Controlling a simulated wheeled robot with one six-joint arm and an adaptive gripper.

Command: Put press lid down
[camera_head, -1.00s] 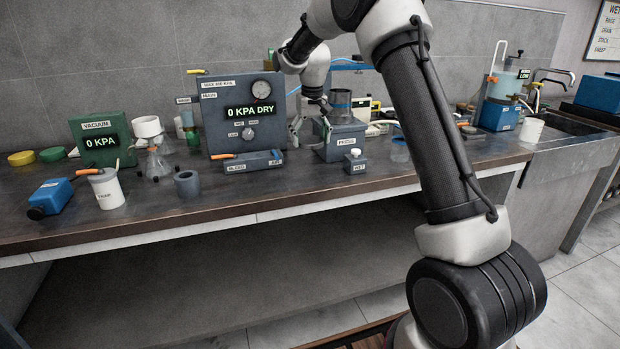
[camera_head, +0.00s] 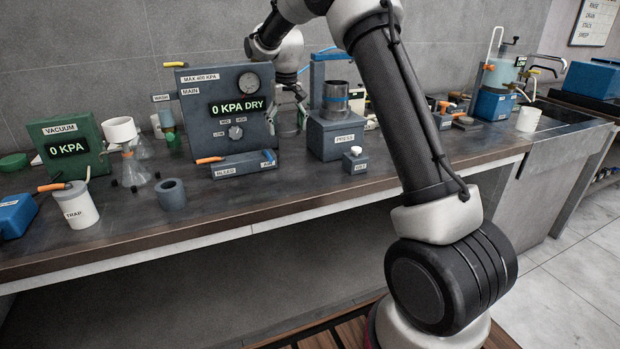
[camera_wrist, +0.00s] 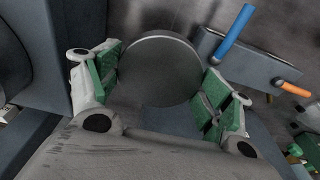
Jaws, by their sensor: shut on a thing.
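The press (camera_head: 338,141) is a grey-blue block labelled PRESS, with an upright grey cylinder (camera_head: 336,96) on top and a blue frame behind it. My gripper (camera_head: 288,122) is just left of the press, beside the gauge panel. In the wrist view, my gripper (camera_wrist: 160,82) is shut on a round, dark grey disc, which looks like the press lid (camera_wrist: 158,68), between its green pads. The lid's flat face shows toward the wrist camera. In the head view the lid is hard to make out, and its underside is hidden.
The gauge panel (camera_head: 226,110) reads 0 KPA DRY and stands close left of my gripper. The bleed block (camera_head: 235,167), with an orange lever, lies in front of it. A small block with a white knob (camera_head: 355,161) is in front of the press. My arm crosses the bench's right part.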

